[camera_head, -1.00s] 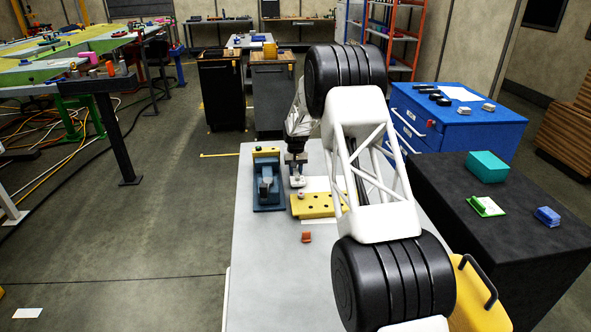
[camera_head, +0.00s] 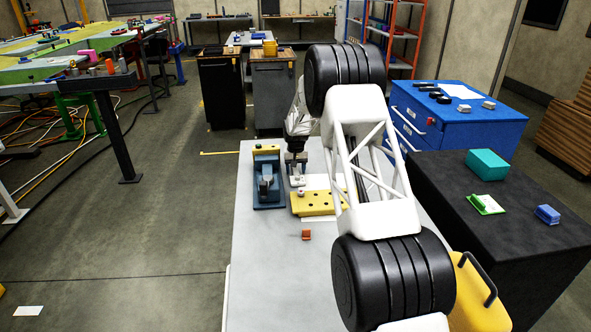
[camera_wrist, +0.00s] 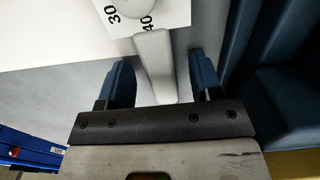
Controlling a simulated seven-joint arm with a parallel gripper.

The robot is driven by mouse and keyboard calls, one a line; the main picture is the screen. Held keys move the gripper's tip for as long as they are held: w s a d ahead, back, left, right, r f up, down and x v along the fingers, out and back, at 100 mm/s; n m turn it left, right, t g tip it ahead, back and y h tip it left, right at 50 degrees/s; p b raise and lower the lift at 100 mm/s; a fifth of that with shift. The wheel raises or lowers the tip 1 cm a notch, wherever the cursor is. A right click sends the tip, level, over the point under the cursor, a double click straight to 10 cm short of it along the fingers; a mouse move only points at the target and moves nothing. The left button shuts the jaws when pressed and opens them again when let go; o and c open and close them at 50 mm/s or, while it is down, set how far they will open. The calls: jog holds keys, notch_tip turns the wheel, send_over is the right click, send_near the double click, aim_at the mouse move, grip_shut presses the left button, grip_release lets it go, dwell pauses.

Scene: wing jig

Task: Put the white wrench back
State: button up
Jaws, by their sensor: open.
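In the wrist view, a pale grey-white bar (camera_wrist: 156,62), which looks like the white wrench, lies between the two blue fingers of my gripper (camera_wrist: 163,78). The fingers are open with a gap on each side of the bar. The wrench is too small there to make out clearly.
A small orange piece (camera_head: 306,235) lies on the table (camera_head: 270,280) nearer me. The front left of the table is clear. Right of it stands a black cabinet (camera_head: 530,255) bearing a teal box, a green item and a blue item. A blue drawer cabinet (camera_head: 465,130) stands behind.

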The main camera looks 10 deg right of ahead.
jog(key=shift+r, duration=3.9)
jog(key=shift+s+r, duration=0.1)
jog(key=shift+r, duration=0.05)
